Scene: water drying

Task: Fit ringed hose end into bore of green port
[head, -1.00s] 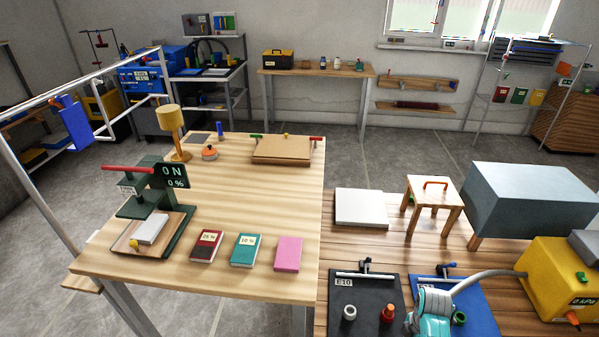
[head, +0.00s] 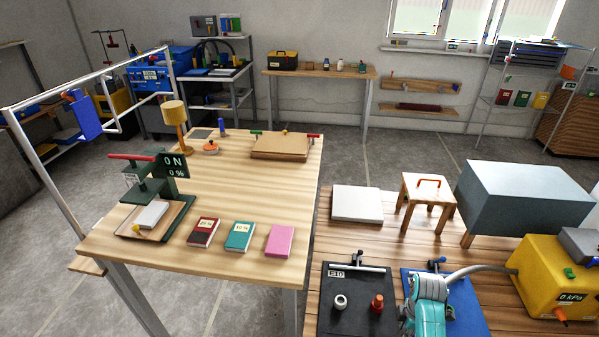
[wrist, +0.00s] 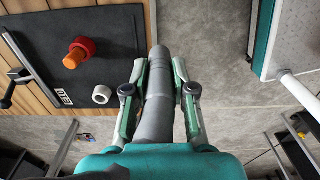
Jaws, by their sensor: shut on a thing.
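My gripper (wrist: 157,85) is shut on the grey hose end (wrist: 158,62) in the wrist view. The hose runs straight between the two fingers, with its tip pointing away from my wrist and clear of any port. In the head view my teal wrist (head: 430,298) is over the blue board (head: 472,318), and the fingers are hidden. The grey hose (head: 480,269) arches from there to the yellow box. I cannot make out the green port now; my wrist covers part of the blue board.
A black board (head: 352,300) left of my wrist carries a white ring port (head: 340,302) and a red port (head: 377,303). The yellow box (head: 545,278) stands right. A stool (head: 425,190) and large grey block (head: 520,197) stand behind. Bare planks lie between.

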